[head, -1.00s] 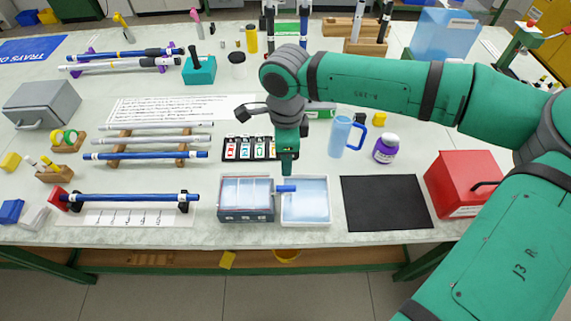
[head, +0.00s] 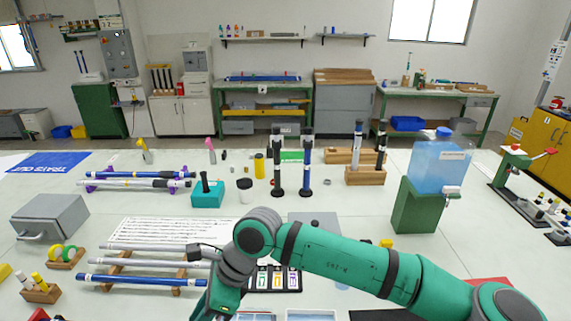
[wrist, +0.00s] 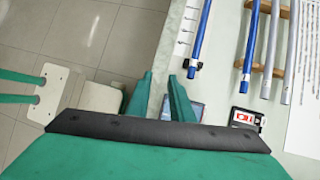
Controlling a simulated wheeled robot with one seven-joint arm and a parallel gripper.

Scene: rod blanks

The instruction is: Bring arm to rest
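My green arm (head: 345,261) reaches in from the lower right of the head view and bends down at a grey joint over the front middle of the bench. Its lower end runs out of the bottom of the head view, so the fingertips are hidden there. In the wrist view my gripper (wrist: 161,88) shows two green fingers standing apart. Nothing is held between them. They are over the bench's front edge, with the floor to the left.
Rods on a wooden rack (head: 150,268) lie left of the arm. A label card strip (head: 278,279) is close beside it. Upright rods (head: 306,165) and a blue water container (head: 440,162) stand farther back. In the wrist view a blue rod (wrist: 200,38) lies close to the fingers.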

